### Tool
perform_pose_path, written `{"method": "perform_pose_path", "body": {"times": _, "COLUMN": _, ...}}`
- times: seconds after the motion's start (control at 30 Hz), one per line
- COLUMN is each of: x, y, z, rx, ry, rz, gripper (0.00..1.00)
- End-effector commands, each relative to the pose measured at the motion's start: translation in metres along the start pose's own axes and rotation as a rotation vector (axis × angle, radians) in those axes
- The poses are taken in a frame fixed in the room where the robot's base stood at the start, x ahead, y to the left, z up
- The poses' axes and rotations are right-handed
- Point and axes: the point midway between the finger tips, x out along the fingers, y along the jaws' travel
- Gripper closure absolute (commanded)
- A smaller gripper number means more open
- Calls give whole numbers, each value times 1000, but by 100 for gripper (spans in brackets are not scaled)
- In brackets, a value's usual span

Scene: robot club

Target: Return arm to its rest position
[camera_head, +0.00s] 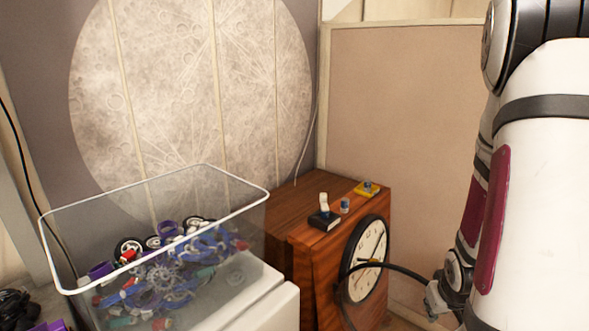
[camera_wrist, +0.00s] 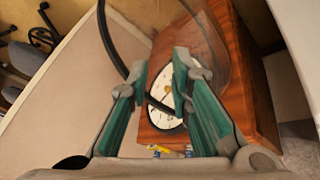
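My gripper (camera_wrist: 160,68) is open in the wrist view, with a clear gap between its two green-and-grey fingers and nothing held. In the head view my gripper (camera_head: 440,298) is partly seen at the lower right, below my white arm. It is beside the wooden cabinet (camera_head: 312,275) and faces the round white clock (camera_head: 368,262) on the cabinet's side. The clock also shows between the fingers in the wrist view (camera_wrist: 166,84). A black cable (camera_head: 405,272) curves across the clock towards my gripper; I cannot tell where it ends.
A clear bin (camera_head: 152,191) of colourful parts stands left on a white surface. A black switch (camera_head: 324,220) with a white lever, a small blue piece (camera_head: 345,205) and a yellow block (camera_head: 367,189) are on the cabinet top. A beige partition (camera_head: 400,110) stands behind.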

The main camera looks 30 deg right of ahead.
Motion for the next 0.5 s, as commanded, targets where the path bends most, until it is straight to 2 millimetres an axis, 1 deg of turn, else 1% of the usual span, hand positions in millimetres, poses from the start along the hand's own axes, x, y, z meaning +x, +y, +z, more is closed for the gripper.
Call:
{"method": "perform_pose_path", "body": {"times": 0.03, "x": -17, "y": -12, "z": -18, "rx": -22, "ry": 17, "rz": -3, "gripper": 80}}
{"method": "perform_pose_path", "body": {"times": 0.1, "x": -40, "y": -28, "z": -34, "rx": -40, "ry": 22, "rz": -11, "gripper": 80}}
{"method": "perform_pose_path", "body": {"times": 0.17, "x": -60, "y": -42, "z": -46, "rx": -55, "ry": 27, "rz": -20, "gripper": 80}}
{"method": "perform_pose_path", "body": {"times": 0.2, "x": -74, "y": -52, "z": -52, "rx": -67, "ry": 30, "rz": -28, "gripper": 80}}
{"method": "perform_pose_path", "body": {"times": 0.27, "x": -95, "y": -69, "z": -60, "rx": -82, "ry": 36, "rz": -43, "gripper": 80}}
{"method": "perform_pose_path", "body": {"times": 0.3, "x": -110, "y": -79, "z": -63, "rx": -91, "ry": 38, "rz": -53, "gripper": 80}}
{"method": "perform_pose_path", "body": {"times": 0.37, "x": -132, "y": -96, "z": -67, "rx": -107, "ry": 45, "rz": -71, "gripper": 80}}
{"method": "perform_pose_path", "body": {"times": 0.4, "x": -147, "y": -107, "z": -68, "rx": -117, "ry": 46, "rz": -85, "gripper": 80}}
{"method": "perform_pose_path", "body": {"times": 0.47, "x": -169, "y": -123, "z": -67, "rx": -135, "ry": 51, "rz": -107, "gripper": 80}}
{"method": "perform_pose_path", "body": {"times": 0.5, "x": -184, "y": -133, "z": -65, "rx": -146, "ry": 53, "rz": -123, "gripper": 80}}
